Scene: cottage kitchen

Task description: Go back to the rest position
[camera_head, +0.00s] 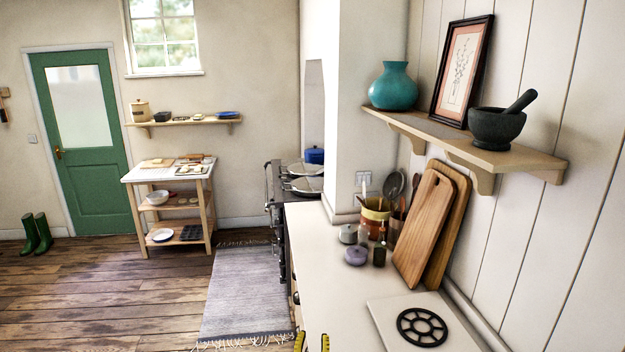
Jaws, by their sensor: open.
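My gripper (312,343) shows only as two yellow-and-black fingertips at the bottom edge of the head view. The fingertips are apart, with nothing visible between them. They appear by the front edge of the white countertop (325,285). The rest of the gripper and the arm are out of the picture.
On the counter stand wooden cutting boards (424,228), small lidded pots (356,255), a utensil crock (375,215) and a black trivet (422,327) on a pale board. A wall shelf (470,146) overhangs at right. The wooden floor (110,290) at left is largely clear.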

